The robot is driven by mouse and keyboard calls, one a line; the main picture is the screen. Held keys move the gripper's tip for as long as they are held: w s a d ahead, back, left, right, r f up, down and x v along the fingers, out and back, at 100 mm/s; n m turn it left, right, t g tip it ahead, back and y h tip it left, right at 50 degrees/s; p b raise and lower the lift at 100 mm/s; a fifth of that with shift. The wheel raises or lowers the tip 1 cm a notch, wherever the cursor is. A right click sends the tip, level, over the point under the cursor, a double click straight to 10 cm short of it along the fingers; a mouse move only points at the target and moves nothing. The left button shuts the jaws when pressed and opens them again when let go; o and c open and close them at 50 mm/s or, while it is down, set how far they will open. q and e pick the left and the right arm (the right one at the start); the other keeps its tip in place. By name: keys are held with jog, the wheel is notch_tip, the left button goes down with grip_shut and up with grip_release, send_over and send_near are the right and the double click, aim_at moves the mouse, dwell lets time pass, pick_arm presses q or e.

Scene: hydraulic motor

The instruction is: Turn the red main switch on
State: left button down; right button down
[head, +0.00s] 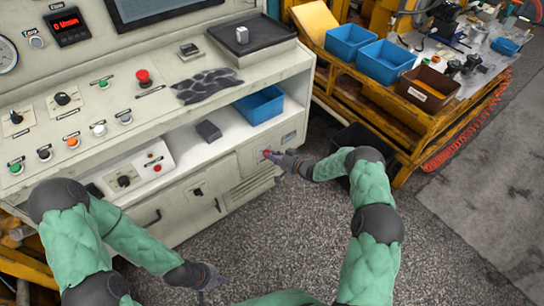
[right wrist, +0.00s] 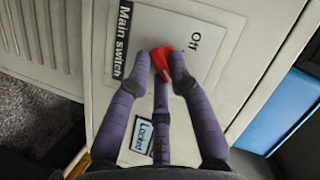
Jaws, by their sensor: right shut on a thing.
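The red main switch (right wrist: 177,66) is on the cabinet's front panel, beside the printed labels "Main switch" and "Off". In the head view the red switch (head: 267,153) shows low on the right end of the bench cabinet. My right gripper (right wrist: 160,62) has its fingers shut on the red knob, which is partly hidden between the fingertips. It also shows in the head view (head: 272,156) at the panel. My left gripper (head: 208,282) hangs low above the floor, away from the cabinet; its finger opening is too small to tell.
The beige control bench (head: 110,110) carries several buttons and a red emergency stop (head: 143,76). A blue bin (head: 260,105) sits on its shelf. A yellow cart (head: 345,85) with blue bins stands at the right. The grey floor (head: 290,240) in front is free.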

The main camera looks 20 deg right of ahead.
jog(key=shift+s+a+f, duration=0.2)
jog(key=shift+f, duration=0.15)
jog(key=c, duration=1.3)
grip_release()
jog(key=shift+o, duration=0.9)
jog(key=shift+w, duration=0.1)
jog(key=shift+d+r, duration=0.1)
jog(key=shift+r, duration=0.1)
jog(key=shift+w, duration=0.1)
jog(key=shift+d, duration=0.1)
jog(key=v, duration=1.2)
